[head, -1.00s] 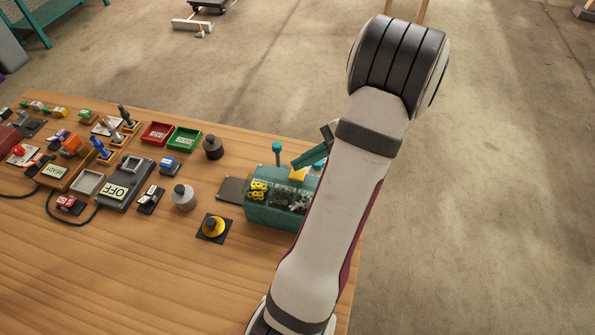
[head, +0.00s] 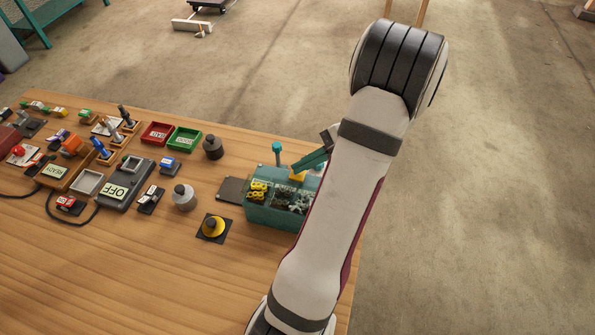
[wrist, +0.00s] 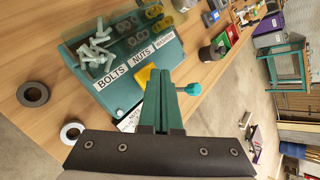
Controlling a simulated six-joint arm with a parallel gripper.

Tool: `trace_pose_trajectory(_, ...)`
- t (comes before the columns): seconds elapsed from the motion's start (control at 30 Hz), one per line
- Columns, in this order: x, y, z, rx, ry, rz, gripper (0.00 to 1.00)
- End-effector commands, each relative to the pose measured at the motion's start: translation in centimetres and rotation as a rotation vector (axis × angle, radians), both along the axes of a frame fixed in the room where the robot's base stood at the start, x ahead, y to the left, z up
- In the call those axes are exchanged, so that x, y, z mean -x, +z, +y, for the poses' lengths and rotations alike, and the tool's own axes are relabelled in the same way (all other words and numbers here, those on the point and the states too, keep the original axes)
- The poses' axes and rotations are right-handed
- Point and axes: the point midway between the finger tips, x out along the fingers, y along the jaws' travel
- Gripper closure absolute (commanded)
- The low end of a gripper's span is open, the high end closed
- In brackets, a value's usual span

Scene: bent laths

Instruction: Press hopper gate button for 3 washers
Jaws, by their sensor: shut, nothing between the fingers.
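A teal hopper box (head: 270,215) stands on the wooden table, partly behind my arm in the head view. In the wrist view its front (wrist: 121,98) carries the labels BOLTS, NUTS and a third, apparently WASHERS. Pale bolts (wrist: 97,45) lie in one compartment and yellow pieces (head: 258,188) in the compartment at the other end. A yellow part (wrist: 145,76) shows beside my fingertips, also in the head view (head: 298,175). My gripper (wrist: 161,78) is shut and empty, its teal fingers over the hopper's edge. I cannot tell whether they touch it. No gate button is clearly identifiable.
A teal knob (head: 277,147) stands behind the hopper. A yellow round button (head: 213,227) on a black plate lies to its left. The front table is clear.

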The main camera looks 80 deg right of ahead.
Motion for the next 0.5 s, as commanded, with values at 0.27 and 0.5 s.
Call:
trace_pose_trajectory(0.27, 0.00, -0.36, 0.01, -0.001, 0.001, -0.001, 1.00)
trace_pose_trajectory(0.5, 0.00, -0.64, 0.01, -0.001, 0.001, -0.001, 1.00)
